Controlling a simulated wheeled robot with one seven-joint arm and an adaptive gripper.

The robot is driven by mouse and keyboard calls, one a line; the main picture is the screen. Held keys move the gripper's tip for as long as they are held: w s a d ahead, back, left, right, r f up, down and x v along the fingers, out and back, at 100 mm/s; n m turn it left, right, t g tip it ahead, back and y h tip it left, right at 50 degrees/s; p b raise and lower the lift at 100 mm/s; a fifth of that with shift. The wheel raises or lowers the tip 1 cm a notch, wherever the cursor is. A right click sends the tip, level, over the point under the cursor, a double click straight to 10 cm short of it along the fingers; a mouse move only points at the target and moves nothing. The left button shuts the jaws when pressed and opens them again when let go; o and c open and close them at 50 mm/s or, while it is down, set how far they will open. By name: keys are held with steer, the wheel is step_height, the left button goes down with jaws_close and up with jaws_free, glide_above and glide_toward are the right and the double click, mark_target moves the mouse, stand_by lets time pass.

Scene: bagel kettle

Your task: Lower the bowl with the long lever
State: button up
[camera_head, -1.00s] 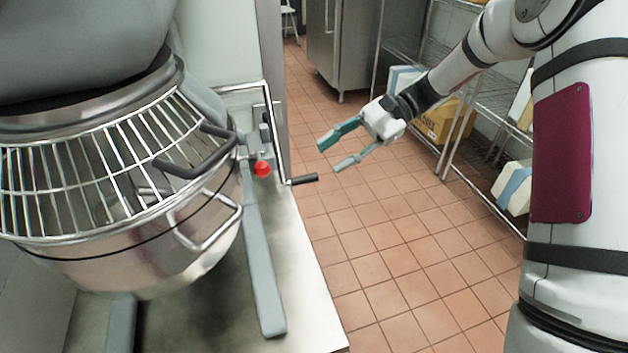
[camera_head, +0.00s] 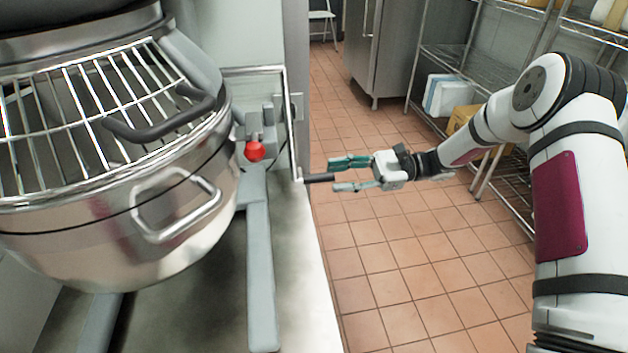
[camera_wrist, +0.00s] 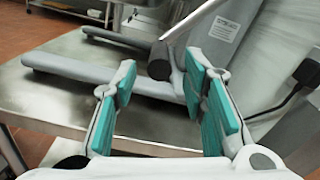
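The steel mixer bowl (camera_head: 95,245) with its wire guard sits at the left of the head view. The long lever (camera_head: 291,110) is a thin bent metal rod beside it, ending in a black grip (camera_head: 318,178) that points right. My gripper (camera_head: 337,175) is open, with teal finger pads, and its fingertips are at the grip's end, one on either side in the picture. In the wrist view the black grip (camera_wrist: 159,63) shows between the open fingers, just beyond the tips and nearer the right finger. I see no clear contact.
A red knob (camera_head: 255,151) is left of the lever, beside the bowl. Wire shelving (camera_head: 455,58) with boxes stands at the right; tiled floor (camera_head: 385,260) between is open.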

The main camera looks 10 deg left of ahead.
mark_target(299, 181)
steer(key=x, duration=0.6)
steer(key=shift+s+a+f+b, duration=0.1)
steer(key=shift+a+b, duration=0.15)
steer(key=shift+b, duration=0.15)
jaws_close()
